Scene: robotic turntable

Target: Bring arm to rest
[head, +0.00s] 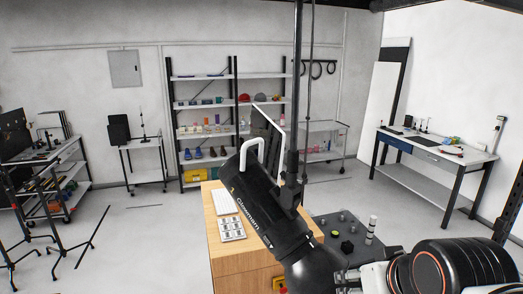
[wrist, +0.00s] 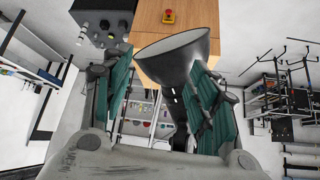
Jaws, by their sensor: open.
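My gripper (wrist: 155,85) shows in the wrist view as two green-padded fingers, spread wide apart. No object is visibly clamped between them. A dark cone-shaped lamp head (wrist: 182,52) lies beyond the fingers, overlapping the right one in the picture; I cannot tell whether they touch. My arm (head: 450,268), white and black with an orange ring, reaches in from the lower right of the head view. The fingers cannot be made out there.
A large black studio lamp (head: 262,200) on a pole stands close in front. Shelves (head: 203,112) and a workbench (head: 435,152) stand farther back; the left floor is partly clear.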

